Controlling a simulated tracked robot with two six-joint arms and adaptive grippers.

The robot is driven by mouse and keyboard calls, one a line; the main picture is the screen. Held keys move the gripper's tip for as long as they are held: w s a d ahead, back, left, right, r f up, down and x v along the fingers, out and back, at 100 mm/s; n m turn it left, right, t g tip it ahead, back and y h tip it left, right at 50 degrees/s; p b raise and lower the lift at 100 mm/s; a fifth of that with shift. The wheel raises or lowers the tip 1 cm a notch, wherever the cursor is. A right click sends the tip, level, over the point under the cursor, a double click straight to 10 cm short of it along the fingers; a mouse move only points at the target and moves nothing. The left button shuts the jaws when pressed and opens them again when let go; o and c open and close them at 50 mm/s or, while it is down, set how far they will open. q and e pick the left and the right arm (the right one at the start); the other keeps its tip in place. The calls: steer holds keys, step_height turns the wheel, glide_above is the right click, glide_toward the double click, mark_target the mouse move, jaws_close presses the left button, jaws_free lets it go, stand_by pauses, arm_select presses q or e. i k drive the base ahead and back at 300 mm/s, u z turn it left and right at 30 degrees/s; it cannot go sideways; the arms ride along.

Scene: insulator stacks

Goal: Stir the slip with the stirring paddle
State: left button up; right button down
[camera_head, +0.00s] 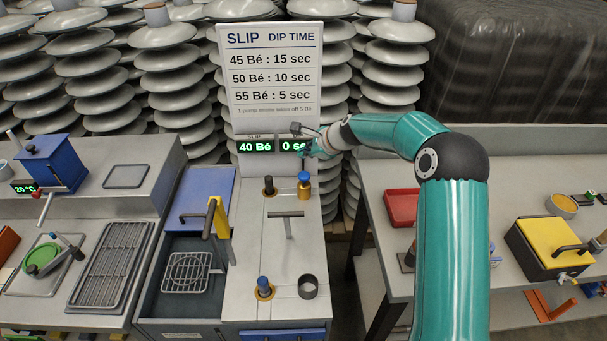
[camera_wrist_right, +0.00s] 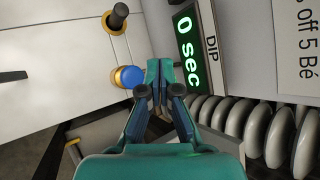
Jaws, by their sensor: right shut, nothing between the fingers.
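A grey T-shaped handle (camera_head: 287,215) stands up from the pale bench top (camera_head: 305,245) in the head view. It may be the stirring paddle, but I cannot tell for sure. No slip surface shows. The sign's display (camera_head: 255,147) reads 40 Bé for slip and 0 sec for dip. My right gripper (camera_head: 303,138) is in front of this display, beyond the T-handle and above the bench. In the right wrist view the gripper (camera_wrist_right: 160,72) is shut and empty, beside the dip display (camera_wrist_right: 186,50). My left gripper is not in view.
A brass fitting with a blue knob (camera_head: 304,185) and a black-topped post (camera_head: 268,186) stand near the sign. A blue knob (camera_head: 264,288) and a dark ring (camera_head: 308,286) are at the front. Left is a basin with a wire rack (camera_head: 188,272). Insulator stacks (camera_head: 175,85) stand behind.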

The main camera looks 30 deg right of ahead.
mark_target(286, 215)
steer(key=k, duration=1)
